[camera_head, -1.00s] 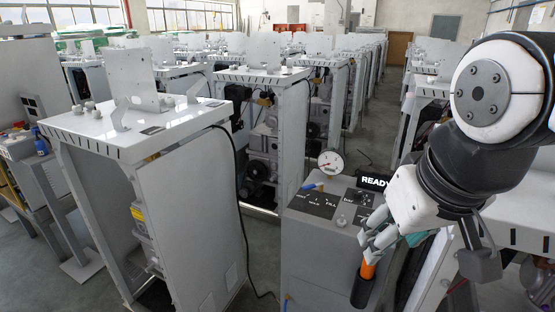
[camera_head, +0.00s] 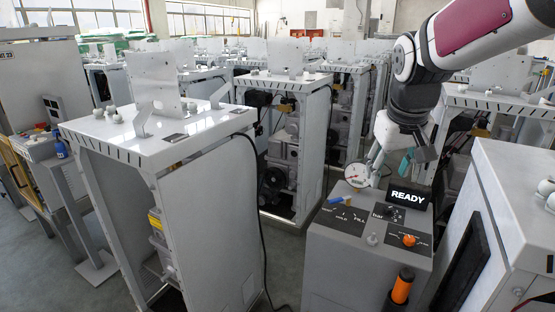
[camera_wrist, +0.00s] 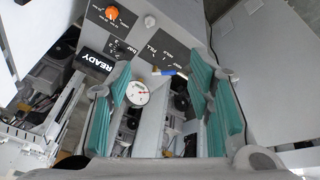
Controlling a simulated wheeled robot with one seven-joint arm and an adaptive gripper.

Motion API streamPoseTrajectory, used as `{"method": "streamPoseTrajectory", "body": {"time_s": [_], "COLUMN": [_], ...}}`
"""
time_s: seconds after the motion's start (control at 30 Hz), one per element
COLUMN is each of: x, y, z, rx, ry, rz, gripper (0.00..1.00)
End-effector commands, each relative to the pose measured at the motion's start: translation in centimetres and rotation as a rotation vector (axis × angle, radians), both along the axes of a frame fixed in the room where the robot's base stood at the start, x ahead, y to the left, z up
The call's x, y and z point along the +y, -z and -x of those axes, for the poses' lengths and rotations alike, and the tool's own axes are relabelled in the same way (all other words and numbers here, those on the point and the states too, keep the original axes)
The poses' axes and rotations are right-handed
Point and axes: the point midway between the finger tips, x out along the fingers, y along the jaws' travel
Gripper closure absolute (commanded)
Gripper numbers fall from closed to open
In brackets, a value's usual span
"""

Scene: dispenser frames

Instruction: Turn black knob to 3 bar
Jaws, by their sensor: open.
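The grey dispenser cabinet (camera_head: 345,255) stands at lower right in the head view. The black knob (camera_head: 391,212) sits on the dark panel marked "bar" on its top, small and dark, so its pointer setting is hard to read. In the wrist view that panel (camera_wrist: 119,46) lies at upper left of centre. A pressure gauge (camera_head: 355,177) stands at the back edge; it also shows in the wrist view (camera_wrist: 137,93). My gripper (camera_head: 387,160) is open and empty behind the READY display, beside the gauge and apart from the knob. Its teal fingers (camera_wrist: 160,68) are spread wide.
The READY display (camera_head: 408,196) rises behind the knob. An orange knob (camera_head: 409,240), a blue-handled lever (camera_head: 333,200) and an orange-handled tool (camera_head: 402,286) are nearby. A white cabinet (camera_head: 515,210) stands close on the right, a machine frame (camera_head: 150,130) on the left.

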Motion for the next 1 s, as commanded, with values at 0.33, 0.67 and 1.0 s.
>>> {"method": "streamPoseTrajectory", "body": {"time_s": [0.33, 0.67, 1.0], "x": [-9.2, -17.4, -18.8], "y": [7.5, 15.0, 17.8], "z": [-12.4, -18.4, -19.7], "rx": [0.003, -0.038, -0.047], "ry": [0.016, 0.061, 0.07], "rz": [-0.059, -0.136, -0.148], "gripper": [0.53, 0.53, 0.53]}}
